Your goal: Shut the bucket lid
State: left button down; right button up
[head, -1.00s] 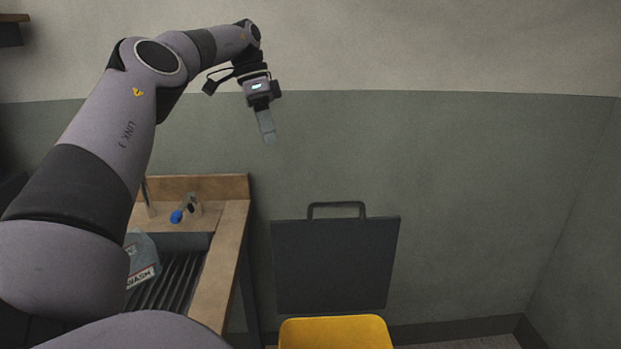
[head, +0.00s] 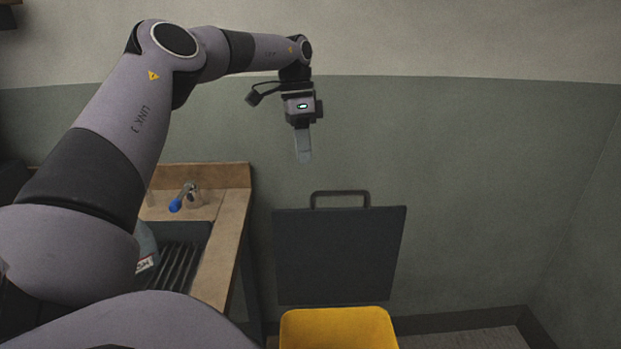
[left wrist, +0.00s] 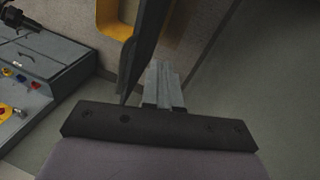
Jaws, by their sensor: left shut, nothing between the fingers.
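The bucket (head: 340,328) is yellow and cut off by the bottom edge of the head view; part of its rim shows in the left wrist view (left wrist: 108,22). Its dark grey lid (head: 338,255) stands open, upright behind the bucket, with a loop handle (head: 340,194) on its top edge. In the left wrist view the lid (left wrist: 146,45) shows nearly edge-on beside my fingers. My left gripper (head: 304,157) is shut and empty, pointing down. In the head view it appears above and slightly left of the handle, apart from it. My right gripper is not in view.
A wooden-edged sink unit (head: 228,235) with a blue-tipped tap (head: 182,198) stands left of the bucket. The wall (head: 480,180) is behind the lid. Floor right of the bucket looks clear. A grey cabinet (left wrist: 45,70) with small coloured items shows in the left wrist view.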

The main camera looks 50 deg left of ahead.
pick_arm(q)
jog(key=s+d+f+p, duration=0.1)
jog(key=d+f, duration=0.3)
jog(key=shift+s, duration=0.3)
jog(key=shift+d, duration=0.1)
dwell(0.5)
